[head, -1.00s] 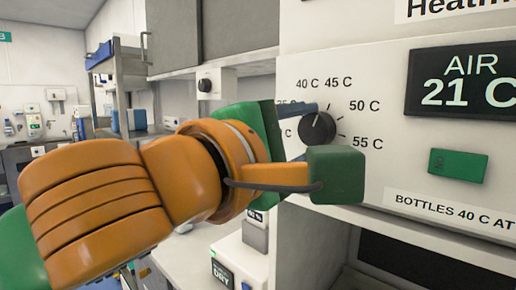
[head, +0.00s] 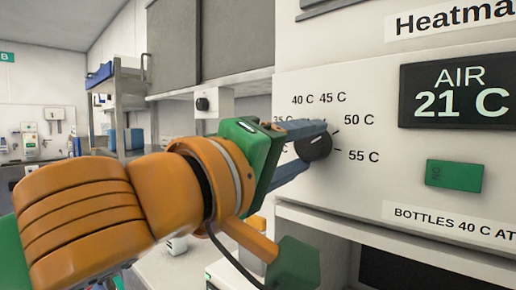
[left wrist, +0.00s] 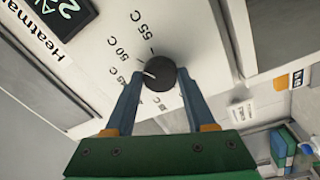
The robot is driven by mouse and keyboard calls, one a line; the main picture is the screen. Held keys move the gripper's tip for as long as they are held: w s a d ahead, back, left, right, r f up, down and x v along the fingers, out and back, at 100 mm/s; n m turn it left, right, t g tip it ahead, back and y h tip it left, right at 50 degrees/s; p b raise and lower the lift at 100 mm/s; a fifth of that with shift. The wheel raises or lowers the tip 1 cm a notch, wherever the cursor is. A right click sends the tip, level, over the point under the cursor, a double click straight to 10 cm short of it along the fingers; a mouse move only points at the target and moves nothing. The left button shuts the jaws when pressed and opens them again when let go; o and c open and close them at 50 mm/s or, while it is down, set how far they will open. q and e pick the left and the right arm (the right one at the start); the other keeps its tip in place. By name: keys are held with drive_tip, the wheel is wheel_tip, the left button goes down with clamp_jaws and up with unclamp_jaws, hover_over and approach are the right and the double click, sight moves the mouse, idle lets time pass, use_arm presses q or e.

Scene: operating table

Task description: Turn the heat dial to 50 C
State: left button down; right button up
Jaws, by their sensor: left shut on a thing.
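The heat dial (head: 318,146) is a round black knob on the white cabinet front, ringed by printed marks that include 40 C, 45 C, 50 C and 55 C. My left gripper (head: 309,147) is shut on the dial, one blue-grey finger above and one below it in the head view. In the left wrist view, the dial (left wrist: 160,72) sits between the tips of my left gripper (left wrist: 159,76). A short white mark shows on its face, on the side of the 45 C and 50 C labels; its exact reading I cannot tell. My right gripper is in neither view.
A black display (head: 457,90) reading AIR 21 C is right of the dial, with a green switch (head: 454,176) below it. A label strip about bottles (head: 440,220) runs under the switch. An open recess lies below the panel. A shelf unit (head: 118,100) stands further back left.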

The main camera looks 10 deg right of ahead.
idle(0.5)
use_arm(q)
drive_tip(key=shift+c, duration=1.2)
unclamp_jaws()
drive_tip(key=shift+s+a+f+b, duration=0.1)
drive_tip(key=shift+a+f+b, duration=0.1)
drive_tip(key=shift+b, duration=0.1)
drive_tip(key=b+v, duration=0.2)
drive_tip(key=v, duration=0.4)
drive_tip(key=shift+s+a+b, duration=0.2)
drive_tip(key=shift+b, duration=0.15)
drive_tip(key=shift+r, duration=0.15)
